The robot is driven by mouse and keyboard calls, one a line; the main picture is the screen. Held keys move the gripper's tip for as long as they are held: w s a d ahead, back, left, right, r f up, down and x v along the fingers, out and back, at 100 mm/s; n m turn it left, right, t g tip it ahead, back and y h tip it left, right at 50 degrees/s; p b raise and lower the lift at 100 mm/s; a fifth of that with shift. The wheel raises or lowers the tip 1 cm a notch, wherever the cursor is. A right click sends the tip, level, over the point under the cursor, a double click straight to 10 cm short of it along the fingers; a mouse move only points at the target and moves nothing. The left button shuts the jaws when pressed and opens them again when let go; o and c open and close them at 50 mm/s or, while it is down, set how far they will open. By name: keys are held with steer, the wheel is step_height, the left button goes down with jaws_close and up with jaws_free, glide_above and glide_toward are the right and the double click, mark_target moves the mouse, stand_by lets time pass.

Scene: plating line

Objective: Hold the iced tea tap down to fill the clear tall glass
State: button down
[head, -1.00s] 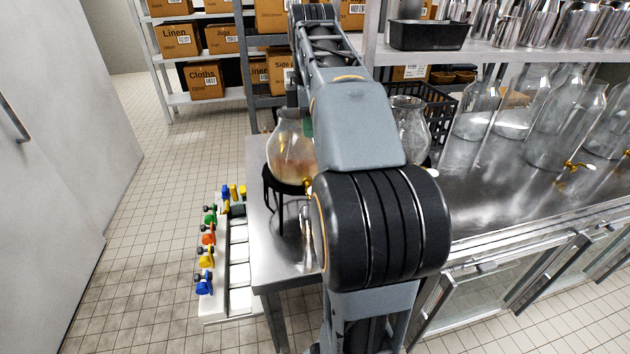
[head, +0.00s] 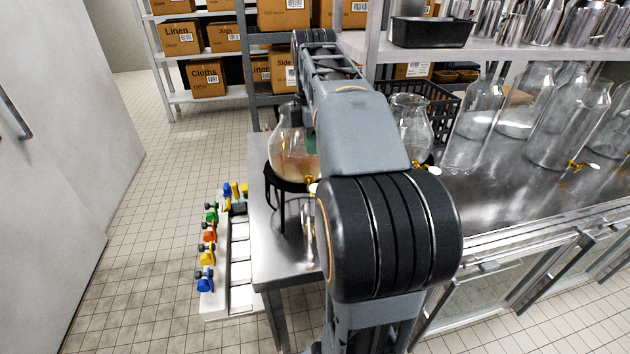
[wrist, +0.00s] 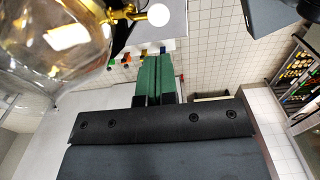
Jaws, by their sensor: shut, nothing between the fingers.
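A round glass dispenser (head: 289,160) with amber liquid low in it stands on a black stand (head: 274,184) on the metal counter, left of my arm. Its gold tap (head: 311,187) shows beside my arm. In the wrist view the dispenser's glass (wrist: 55,40) fills the upper left, and the gold tap (wrist: 128,14) ends in a white round knob (wrist: 158,15). My gripper (wrist: 160,62) is shut and empty, its green fingers below the knob in the picture and apart from it.
A second glass dispenser (head: 411,135) stands behind my arm. Large glass jars (head: 565,115) stand on the counter (head: 490,195) at right. A low white unit with coloured taps (head: 208,283) is at left. Tiled floor (head: 130,220) is open at left.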

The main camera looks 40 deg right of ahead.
step_height(320, 180, down, 10)
steer(key=shift+r, duration=0.1)
stand_by(0.4)
steer(key=t+b, duration=0.1)
steer(key=b, duration=0.1)
steer(key=f+h+b, duration=0.1)
steer(key=b, duration=0.2)
steer(key=s+f+t+b, duration=0.1)
steer(key=b, duration=0.1)
steer(key=shift+s+a+f+t, duration=0.1)
steer(key=shift+a+f+t, duration=0.15)
steer(key=shift+t, duration=0.05)
steer(key=b, duration=0.2)
steer(key=t+h+b, duration=0.1)
steer(key=t+b, duration=0.1)
steer(key=b, duration=0.1)
steer(key=shift+s+a+f+h+b, duration=0.1)
steer(key=shift+s+f+h+b, duration=0.15)
steer(key=shift+h+b, duration=0.05)
steer(key=shift+r, duration=0.1)
stand_by(0.6)
steer(key=shift+r+p, duration=0.65)
steer(key=shift+r, duration=0.15)
